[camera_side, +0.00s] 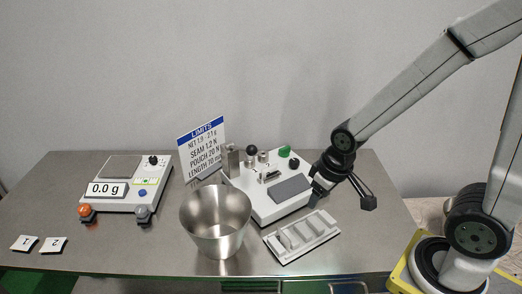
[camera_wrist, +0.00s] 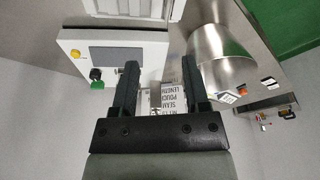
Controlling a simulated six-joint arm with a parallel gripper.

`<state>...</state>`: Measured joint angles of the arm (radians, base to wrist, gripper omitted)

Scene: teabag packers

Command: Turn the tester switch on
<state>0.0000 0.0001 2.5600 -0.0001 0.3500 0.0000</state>
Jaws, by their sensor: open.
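The tester appears to be the white box (camera_side: 251,203) at the middle of the table, with a dark panel, a black ball knob (camera_side: 252,150), a green knob (camera_side: 285,151) and small metal parts on top. I cannot tell for sure which part is its switch. In the wrist view the white box (camera_wrist: 155,45) lies at upper left, with a yellow button (camera_wrist: 75,54) and a green-and-black knob (camera_wrist: 95,74). My gripper (camera_side: 315,202) is at the box's right edge, seen from the side. In the wrist view its fingers (camera_wrist: 159,66) are apart and nothing is held between them.
A metal cup (camera_side: 215,222) stands in front of the box. A white slotted tray (camera_side: 300,250) lies at front right. A limits sign (camera_side: 202,145) stands behind the cup. A scale (camera_side: 122,200) reading 0.0 g is at left, with two numbered cards (camera_side: 24,243) in front.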

